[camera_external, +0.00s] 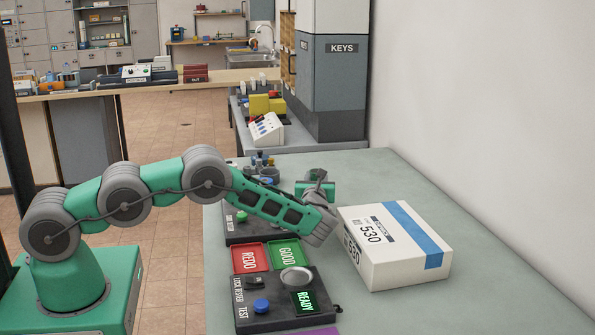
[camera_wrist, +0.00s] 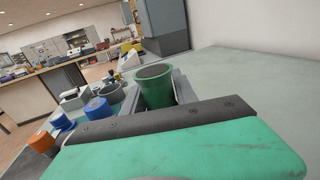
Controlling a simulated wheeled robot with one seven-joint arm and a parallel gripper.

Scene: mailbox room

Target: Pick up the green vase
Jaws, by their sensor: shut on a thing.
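The green vase (camera_wrist: 157,95) stands upright in the wrist view, its round grey-looking mouth tipped a little toward the camera. Its lower part is hidden behind the dark edge of my gripper. My gripper (camera_external: 317,190) is shut on the vase, with a grey finger showing beside it in the wrist view. In the external view my arm reaches over the table, and only the vase's dark round top (camera_external: 316,174) shows above the gripper. I cannot tell whether the vase touches the table.
A white box marked 530 (camera_external: 400,253) lies right of my gripper. Red (camera_external: 250,258) and green (camera_external: 287,252) trays and a dark test panel (camera_external: 265,312) lie in front. Several small parts and a grey ring (camera_wrist: 112,92) stand left of the vase.

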